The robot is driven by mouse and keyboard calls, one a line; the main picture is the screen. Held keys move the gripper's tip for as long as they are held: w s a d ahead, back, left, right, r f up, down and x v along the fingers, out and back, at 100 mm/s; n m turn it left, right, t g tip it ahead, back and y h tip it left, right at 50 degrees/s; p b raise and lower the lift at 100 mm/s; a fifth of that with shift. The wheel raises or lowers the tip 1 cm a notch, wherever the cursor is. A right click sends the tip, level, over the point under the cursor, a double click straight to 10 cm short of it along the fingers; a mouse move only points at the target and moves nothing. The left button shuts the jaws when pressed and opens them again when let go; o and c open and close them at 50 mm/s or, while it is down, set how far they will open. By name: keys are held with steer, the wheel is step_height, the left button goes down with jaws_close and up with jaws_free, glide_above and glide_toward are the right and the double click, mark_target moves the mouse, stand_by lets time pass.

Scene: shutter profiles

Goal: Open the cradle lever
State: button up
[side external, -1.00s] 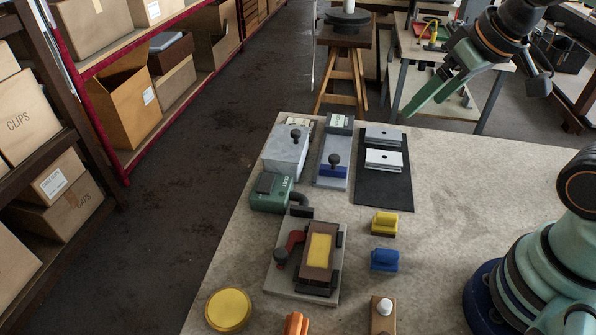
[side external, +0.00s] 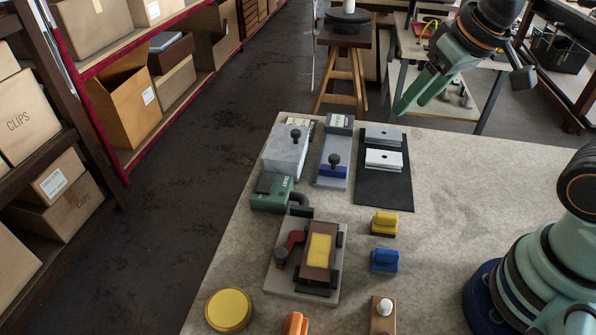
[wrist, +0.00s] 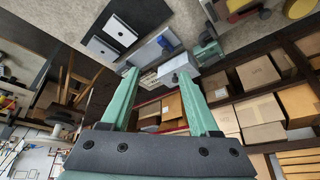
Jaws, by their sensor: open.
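The cradle (side external: 335,235) is a grey plate with dark blocks on the bench, holding a brown piece with a yellow top (side external: 319,250). A red lever (side external: 293,240) with a dark round knob (side external: 281,254) lies at the cradle's left side, close against the brown piece. My gripper (side external: 412,108) is high at the upper right, beyond the bench's far edge and well away from the lever. In the wrist view its two green fingers (wrist: 160,85) are spread wide with nothing between them.
A green motor-like unit (side external: 270,201) stands behind the cradle. Yellow (side external: 384,223) and blue (side external: 384,260) blocks sit right of the cradle. A yellow disc (side external: 229,309) is front left.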

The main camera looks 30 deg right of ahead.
steer(key=w+a+f+g, duration=0.2)
steer(key=w+a+g, duration=0.1)
steer(key=a, duration=0.9)
steer(key=m+g, duration=0.2)
glide_above(280, 252)
step_height(280, 252, down, 7)
step_height(280, 252, down, 12)
steer(key=shift+s+r, duration=0.1)
jaws_close()
steer(key=shift+r, duration=0.1)
